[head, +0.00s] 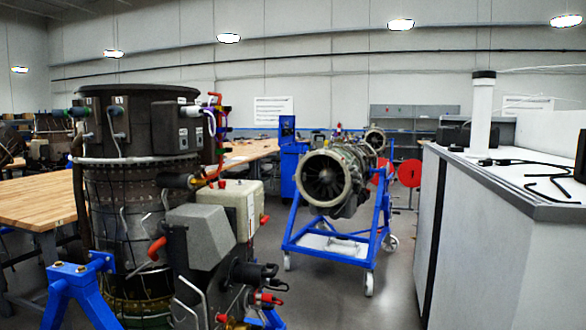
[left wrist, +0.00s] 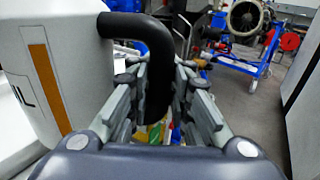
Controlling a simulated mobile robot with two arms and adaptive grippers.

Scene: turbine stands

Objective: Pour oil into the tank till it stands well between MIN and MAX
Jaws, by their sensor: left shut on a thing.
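In the left wrist view my left gripper (left wrist: 164,72) is shut on the black curved handle of a white jug (left wrist: 80,35). The jug fills the left of that view. An upright amber strip (left wrist: 48,88) and a dark line mark show on its side; its spout and opening are out of view. In the head view a cream box (head: 236,203) with orange-red fittings sits on the side of the near engine (head: 125,190); it may be the tank. No MIN or MAX marks or oil level can be read. Neither gripper shows in the head view.
A blue stand (head: 78,280) bears the near engine at front left. A wooden bench (head: 35,203) is behind it. A second engine (head: 325,180) stands on a blue wheeled stand at the middle. A grey-white cabinet (head: 480,230) fills the right. Floor between is clear.

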